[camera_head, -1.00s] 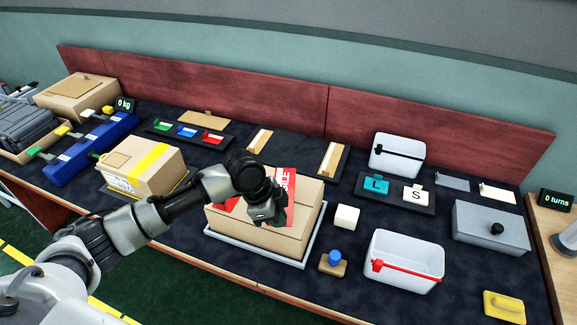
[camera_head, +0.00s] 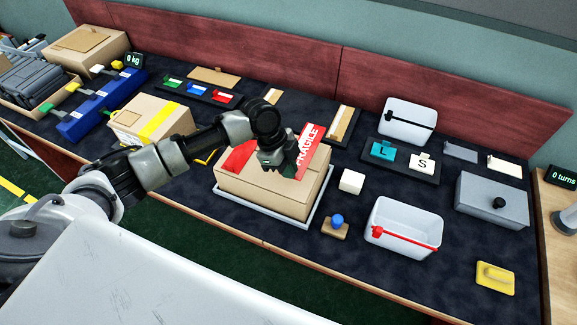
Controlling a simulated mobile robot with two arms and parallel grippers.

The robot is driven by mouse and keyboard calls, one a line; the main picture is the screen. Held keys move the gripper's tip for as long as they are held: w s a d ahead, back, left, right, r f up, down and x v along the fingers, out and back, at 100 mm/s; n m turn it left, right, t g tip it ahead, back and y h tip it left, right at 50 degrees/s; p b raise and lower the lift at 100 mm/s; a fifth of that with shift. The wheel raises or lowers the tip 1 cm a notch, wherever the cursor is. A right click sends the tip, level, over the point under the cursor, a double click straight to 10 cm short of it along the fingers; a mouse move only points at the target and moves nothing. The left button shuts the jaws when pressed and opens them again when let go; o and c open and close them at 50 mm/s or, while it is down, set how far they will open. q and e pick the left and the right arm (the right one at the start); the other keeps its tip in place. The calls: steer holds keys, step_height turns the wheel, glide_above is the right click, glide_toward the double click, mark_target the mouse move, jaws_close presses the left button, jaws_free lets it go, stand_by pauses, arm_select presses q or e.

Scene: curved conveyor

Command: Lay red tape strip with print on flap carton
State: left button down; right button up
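The closed brown carton (camera_head: 262,190) sits on a light grey tray near the table's front edge. My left gripper (camera_head: 278,160) is over its top and appears shut on the red tape strip (camera_head: 308,148) with white FRAGILE print. The strip's upper end reaches past the carton's back edge in the picture. A red area (camera_head: 240,157) also shows left of the gripper; the gripper hides what lies between, so I cannot tell whether it is the same piece. The fingertips and any contact with the carton are largely hidden. My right gripper is out of view.
A taped carton (camera_head: 150,122) stands left. A white cube (camera_head: 351,181), a blue-knobbed stamp (camera_head: 336,226) and a white bin with a red strip (camera_head: 403,228) stand right. A second white bin (camera_head: 408,118) and a grey box (camera_head: 492,200) are farther.

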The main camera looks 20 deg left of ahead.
mark_target(293, 194)
arm_select(q)
steer(key=shift+f+b, duration=2.2)
steer(key=shift+f, duration=1.65)
steer(key=c, duration=1.2)
jaws_free()
steer(key=shift+c, duration=0.2)
steer(key=b+v, duration=0.1)
steer(key=v, duration=0.9)
steer(key=shift+r+b, duration=0.35)
steer(key=shift+r, duration=0.05)
steer(key=shift+a, duration=0.1)
